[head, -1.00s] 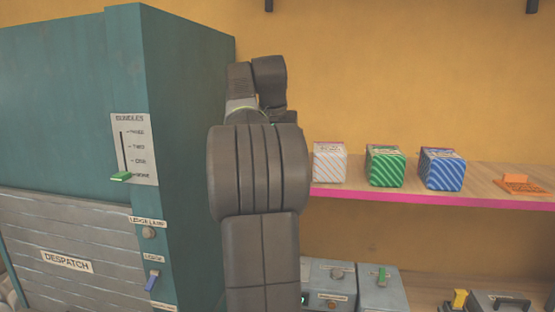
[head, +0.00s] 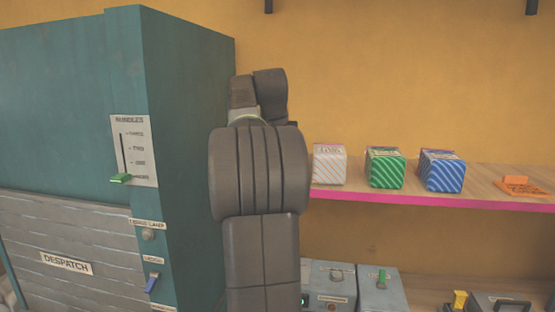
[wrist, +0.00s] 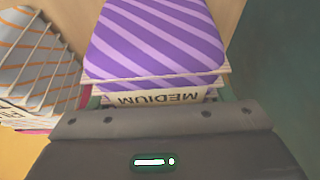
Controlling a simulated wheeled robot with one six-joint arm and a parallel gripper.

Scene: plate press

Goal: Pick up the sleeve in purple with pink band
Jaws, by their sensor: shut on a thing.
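The purple striped sleeve (wrist: 155,40) is in the wrist view, right in front of my gripper (wrist: 160,102). A pale label on it reads MEDIUM, upside down in the picture. My gripper is shut on this sleeve; the fingers are mostly hidden behind the gripper body and the sleeve. The pink band is not clearly visible. In the head view my arm hides both the gripper and the purple sleeve.
A white sleeve with orange stripes (head: 329,165) stands on the pink-edged shelf (head: 400,199) and also shows beside the purple one in the wrist view (wrist: 35,60). Green (head: 385,168) and blue (head: 441,171) striped sleeves stand to its right. A teal cabinet (head: 185,150) is close on the left.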

